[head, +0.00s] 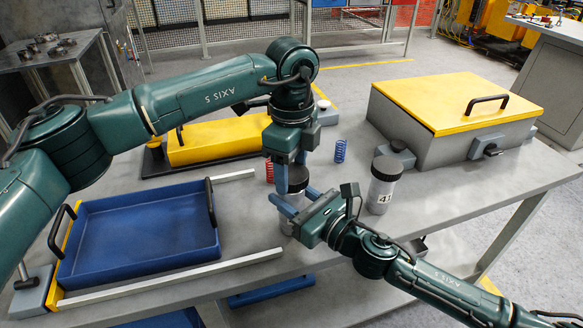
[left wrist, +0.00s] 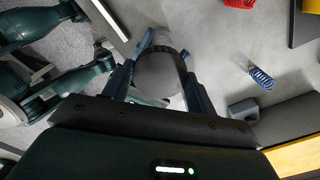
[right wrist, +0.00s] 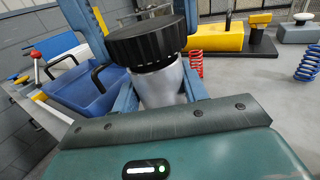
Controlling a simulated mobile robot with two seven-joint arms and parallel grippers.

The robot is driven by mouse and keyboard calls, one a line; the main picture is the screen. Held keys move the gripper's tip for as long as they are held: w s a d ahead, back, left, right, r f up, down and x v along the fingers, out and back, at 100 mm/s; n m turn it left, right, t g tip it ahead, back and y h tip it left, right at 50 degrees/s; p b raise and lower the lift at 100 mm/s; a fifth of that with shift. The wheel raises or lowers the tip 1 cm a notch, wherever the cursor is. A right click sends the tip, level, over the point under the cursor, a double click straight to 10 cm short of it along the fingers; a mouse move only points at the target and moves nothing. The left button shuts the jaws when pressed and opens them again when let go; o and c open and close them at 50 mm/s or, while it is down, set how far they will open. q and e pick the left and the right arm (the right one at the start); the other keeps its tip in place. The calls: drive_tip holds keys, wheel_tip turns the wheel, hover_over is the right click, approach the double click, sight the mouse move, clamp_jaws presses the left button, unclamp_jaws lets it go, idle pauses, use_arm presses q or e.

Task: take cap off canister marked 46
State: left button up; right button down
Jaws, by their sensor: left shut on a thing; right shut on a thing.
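A canister with a grey-white body (right wrist: 162,86) and a ribbed black cap (right wrist: 148,42) stands at the table's front edge in the right wrist view. Its number does not show. My left gripper (head: 290,172) points down from above and is shut on the cap, whose round top (left wrist: 158,76) shows between its fingers in the left wrist view. My right gripper (head: 293,206) comes from the front right and is shut on the body below the cap. The cap is at the top of the body; I cannot tell whether it is loose. A second black-capped canister (head: 384,186) stands to the right, its number starting with 4.
A blue tray (head: 140,240) lies at the left between pale rails. A yellow block (head: 215,140) is behind my left arm. A red spring (right wrist: 196,64) and a blue spring (head: 340,150) stand behind the canister. A grey box with a yellow lid (head: 455,100) fills the back right.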

sight(291, 172)
use_arm(q)
drive_tip(key=shift+r, duration=1.9)
use_arm(e)
drive_tip(key=c, duration=0.7)
unclamp_jaws()
